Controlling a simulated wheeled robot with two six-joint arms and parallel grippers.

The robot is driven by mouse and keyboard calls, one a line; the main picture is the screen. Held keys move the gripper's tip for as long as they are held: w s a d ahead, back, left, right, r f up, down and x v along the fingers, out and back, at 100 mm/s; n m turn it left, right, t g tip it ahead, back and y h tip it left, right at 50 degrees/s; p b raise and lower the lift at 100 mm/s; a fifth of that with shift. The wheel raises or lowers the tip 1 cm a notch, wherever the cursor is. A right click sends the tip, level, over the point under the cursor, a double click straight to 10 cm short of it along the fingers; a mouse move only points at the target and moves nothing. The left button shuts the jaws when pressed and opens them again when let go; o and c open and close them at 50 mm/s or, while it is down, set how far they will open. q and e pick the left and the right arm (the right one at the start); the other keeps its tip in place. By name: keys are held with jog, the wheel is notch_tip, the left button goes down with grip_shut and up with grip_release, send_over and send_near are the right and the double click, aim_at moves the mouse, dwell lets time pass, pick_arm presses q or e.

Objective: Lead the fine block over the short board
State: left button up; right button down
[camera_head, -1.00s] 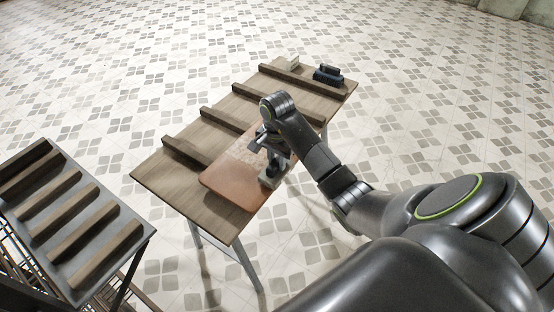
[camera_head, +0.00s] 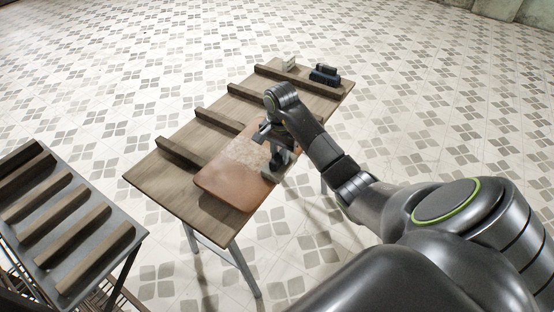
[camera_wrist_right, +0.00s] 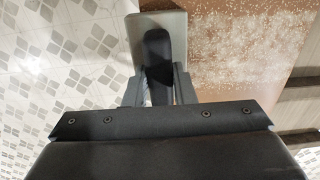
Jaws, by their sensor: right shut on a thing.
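The short board (camera_head: 226,188) is a reddish-brown, slightly curved board lying on the near side of the wooden table, with a pale, dusty, speckled patch across its far part. My right gripper (camera_head: 279,168) is at the board's right edge, shut on the fine block. In the right wrist view the fine block (camera_wrist_right: 134,40) is a grey slab with a black handle (camera_wrist_right: 158,50) between the fingers. The speckled board surface (camera_wrist_right: 240,50) lies just right of it, and floor shows to its left. Contact with the board cannot be told. My left gripper is out of view.
The wooden table (camera_head: 160,180) carries several raised slats. A pale block (camera_head: 288,62) and a dark block (camera_head: 325,75) stand at its far end. A grey rack (camera_head: 120,242) with several wooden slats stands at the lower left. Tiled floor surrounds them.

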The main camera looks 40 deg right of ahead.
dwell(0.3)
jog(key=shift+w+d+f+b, duration=0.15)
jog(key=shift+w+d+b, duration=0.1)
jog(key=shift+d+b, duration=0.4)
jog(key=shift+w+d+f+b, duration=0.1)
jog(key=shift+w+d+b, duration=0.15)
jog(key=shift+d+b, duration=0.35)
jog(key=shift+w+d+r, duration=0.1)
jog(key=shift+d, duration=0.15)
jog(key=shift+w+a+f+b, duration=0.15)
jog(key=shift+w+b, duration=0.2)
jog(key=shift+b, duration=0.25)
jog(key=shift+w+a+f+b, duration=0.15)
jog(key=shift+w+b, duration=0.2)
jog(key=shift+b, duration=0.2)
jog(key=shift+w+a+r+b, duration=0.15)
jog(key=shift+w+a+b, duration=0.05)
jog(key=shift+w+b, duration=0.3)
jog(key=shift+w+a+r+b, duration=0.1)
jog(key=shift+w+a+b, duration=0.1)
jog(key=shift+w+b, duration=0.25)
jog(key=shift+a, duration=0.1)
